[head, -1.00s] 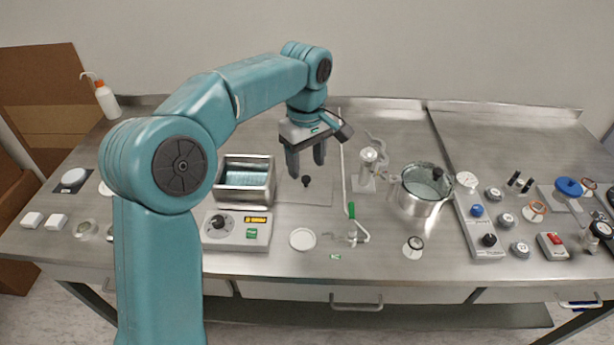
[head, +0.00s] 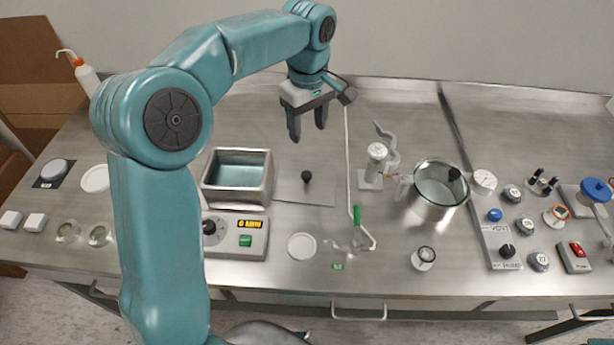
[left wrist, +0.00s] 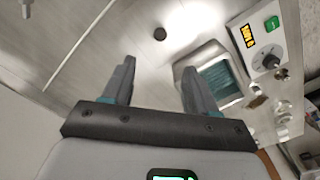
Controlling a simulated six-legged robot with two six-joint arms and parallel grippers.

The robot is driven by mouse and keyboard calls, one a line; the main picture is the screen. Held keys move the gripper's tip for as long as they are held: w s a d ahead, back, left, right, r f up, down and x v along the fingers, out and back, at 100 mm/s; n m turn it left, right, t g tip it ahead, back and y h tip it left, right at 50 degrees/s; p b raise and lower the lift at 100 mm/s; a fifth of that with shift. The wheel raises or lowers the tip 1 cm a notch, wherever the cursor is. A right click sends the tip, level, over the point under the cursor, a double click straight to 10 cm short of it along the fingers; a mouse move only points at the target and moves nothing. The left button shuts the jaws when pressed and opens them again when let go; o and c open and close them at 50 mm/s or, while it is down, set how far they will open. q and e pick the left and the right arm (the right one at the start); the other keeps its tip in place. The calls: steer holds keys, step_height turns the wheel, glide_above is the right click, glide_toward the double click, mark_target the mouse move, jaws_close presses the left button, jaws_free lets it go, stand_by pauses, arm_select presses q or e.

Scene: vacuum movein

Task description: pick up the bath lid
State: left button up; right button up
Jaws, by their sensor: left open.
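The bath lid is a thin flat steel plate (head: 318,191) with a black knob (head: 307,176), lying on the bench just right of the open steel water bath (head: 238,181). My left gripper (head: 308,133) points down with its jaws apart and nothing between them. In the head view it appears above and behind the knob, clear of the lid. In the left wrist view the knob (left wrist: 160,34) shows beyond the open fingers (left wrist: 158,68), roughly centred between them. The bath (left wrist: 222,85) is to the right there. My right gripper is out of view.
A control box (head: 236,236) stands in front of the bath. Right of the lid are a thin upright rod with a green grip (head: 357,215), a white-grey stand (head: 374,165) and a steel pot with a glass lid (head: 437,190). A white disc (head: 302,246) lies in front.

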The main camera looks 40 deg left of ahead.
arm_select(q)
glide_above(307, 174)
step_height(307, 174, down, 9)
steer(key=shift+s+d+f, duration=0.15)
steer(key=shift+s+f, duration=0.1)
steer(key=shift+f, duration=0.2)
steer(key=shift+w+f, duration=0.15)
steer(key=shift+f, duration=1.25)
steer(key=shift+w+f, duration=0.1)
steer(key=shift+f, duration=1.3)
steer(key=shift+a, duration=0.2)
jaws_close()
